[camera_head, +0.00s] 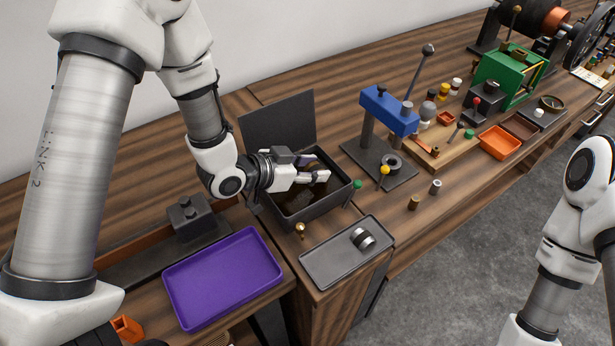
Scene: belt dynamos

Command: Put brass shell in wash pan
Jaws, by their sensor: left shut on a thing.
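My left gripper (318,176) reaches from the left over the open dark box (318,208), its fingers inside the rim. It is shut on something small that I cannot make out. Brownish shapes show in the box just below the fingers; I cannot tell whether one is the brass shell. A small brass-coloured cylinder (413,202) stands upright on the bench to the right. A shallow purple tray (222,280), empty, lies at the front left; I cannot tell whether it or the box is the wash pan. My right arm shows at the right edge, its gripper out of view.
The box's raised lid (278,122) stands behind it. A grey tray (326,270) with a dark ring part (363,239) lies in front. A blue lever press (389,108) stands to the right, near a silver cylinder (435,187). An orange tray (499,142) lies farther right.

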